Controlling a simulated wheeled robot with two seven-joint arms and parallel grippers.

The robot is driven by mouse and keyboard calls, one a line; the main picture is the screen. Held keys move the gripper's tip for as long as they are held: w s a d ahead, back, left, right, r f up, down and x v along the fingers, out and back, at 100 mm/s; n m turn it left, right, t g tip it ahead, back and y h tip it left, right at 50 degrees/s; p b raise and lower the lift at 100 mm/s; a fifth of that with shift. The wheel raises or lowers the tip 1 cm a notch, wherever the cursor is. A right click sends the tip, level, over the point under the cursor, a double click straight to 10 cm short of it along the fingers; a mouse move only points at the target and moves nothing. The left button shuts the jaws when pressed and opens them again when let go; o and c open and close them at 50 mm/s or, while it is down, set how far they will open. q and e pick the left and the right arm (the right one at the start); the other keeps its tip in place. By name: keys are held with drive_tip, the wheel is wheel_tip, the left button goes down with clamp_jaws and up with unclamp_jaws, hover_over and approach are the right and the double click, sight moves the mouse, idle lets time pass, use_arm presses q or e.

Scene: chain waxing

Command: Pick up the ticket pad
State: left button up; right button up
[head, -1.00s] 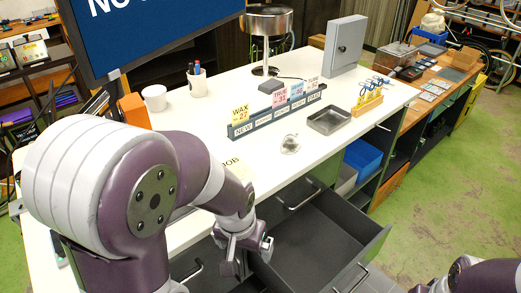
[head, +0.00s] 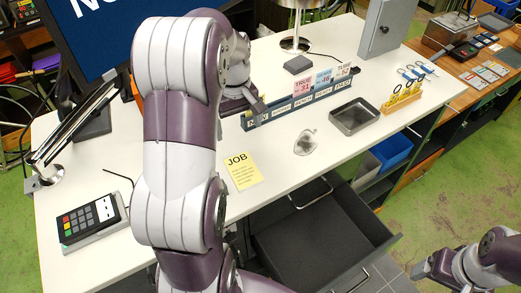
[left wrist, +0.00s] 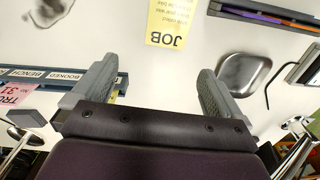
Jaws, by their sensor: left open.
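The yellow pad marked JOB (head: 242,171) lies flat on the white bench top, near its front edge. It also shows upside down at the top of the left wrist view (left wrist: 168,22). My left gripper (head: 248,102) is over the bench, farther back than the pad and beside the left end of the ticket rack. In the left wrist view its two fingers (left wrist: 152,90) stand wide apart with nothing held between them, and the pad lies beyond them. My right gripper (head: 428,270) is low at the right, away from the bench; its jaws are too unclear to read.
The ticket rack (head: 290,112) holds coloured tickets. A clear small object (head: 306,142) and a metal tray (head: 354,116) lie right of the pad. A keypad terminal (head: 92,218) is at the left. An open drawer (head: 318,232) juts out below the bench front.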

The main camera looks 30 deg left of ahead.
sight(239, 162)
use_arm(q)
wheel_tip(239, 162, down, 4)
drive_tip(key=b, duration=0.3)
drive_tip(key=shift+s+r, duration=0.15)
drive_tip(key=shift+r, duration=0.05)
drive_tip(key=s+p, duration=0.1)
drive_tip(key=s+f+p, duration=0.1)
drive_tip(key=shift+s+d+f, duration=0.1)
drive_tip(key=shift+s, duration=0.2)
drive_tip(key=f+p, duration=0.1)
drive_tip(key=f, duration=0.1)
drive_tip(key=w+f+p, duration=0.1)
drive_tip(key=f, duration=0.1)
drive_tip(key=f+p, duration=0.1)
drive_tip(key=f, duration=0.1)
drive_tip(key=shift+w+d+f, duration=0.1)
drive_tip(key=shift+w+f, duration=0.2)
drive_tip(key=shift+f, duration=0.1)
drive_tip(key=shift+s+f, duration=0.1)
drive_tip(key=shift+s, duration=0.25)
drive_tip(key=shift+c, duration=0.7)
drive_tip(key=shift+w, duration=0.15)
drive_tip(key=c, duration=0.9)
use_arm(e)
drive_tip(key=shift+s+r, duration=0.8)
drive_tip(key=shift+r, duration=0.25)
